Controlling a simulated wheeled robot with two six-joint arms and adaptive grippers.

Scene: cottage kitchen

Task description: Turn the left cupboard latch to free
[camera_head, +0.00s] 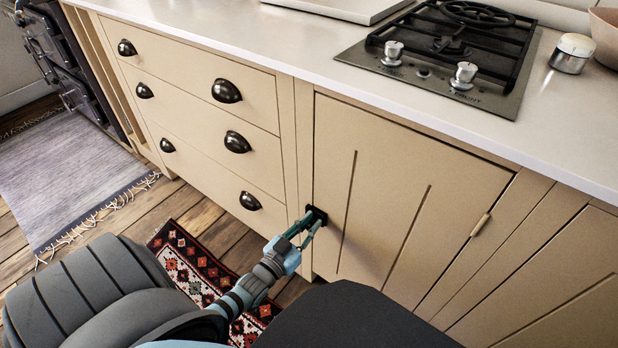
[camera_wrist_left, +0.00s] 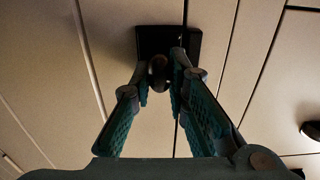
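The fingers partly hide the latch in the head view. The door looks closed. My right gripper is not in view.
Drawers with dark cup handles (camera_head: 238,142) stand left of the door. The worktop (camera_head: 320,60) with a gas hob (camera_head: 440,55) overhangs above. A patterned rug (camera_head: 195,265) lies on the wooden floor below, and a grey rug (camera_head: 65,175) lies farther left.

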